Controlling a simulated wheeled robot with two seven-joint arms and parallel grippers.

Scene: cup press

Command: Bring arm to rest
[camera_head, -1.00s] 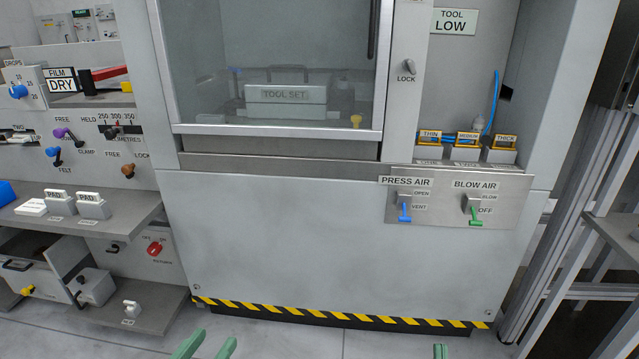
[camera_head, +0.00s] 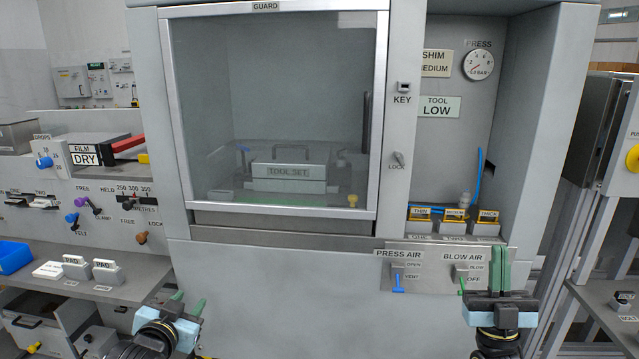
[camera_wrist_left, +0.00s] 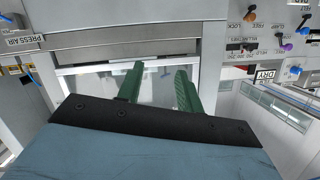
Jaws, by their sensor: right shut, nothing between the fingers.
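My left gripper (camera_head: 187,305) is low at the left in the head view, in front of the press cabinet's lower panel. Its two green fingers stand apart with nothing between them; the left wrist view shows the same empty gap (camera_wrist_left: 158,88). My right gripper (camera_head: 500,268) is at the lower right, in front of the air switch panel. Its green fingers are upright and together, with nothing held. It covers part of the blow air switch (camera_head: 463,272).
The glass guard (camera_head: 290,100) is down over the tool set (camera_head: 289,171). The press air switch (camera_head: 398,277) has a blue lever pointing down. Shim blocks (camera_head: 453,220) sit in the right recess. A shelf with pad blocks (camera_head: 107,271) juts out at the left.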

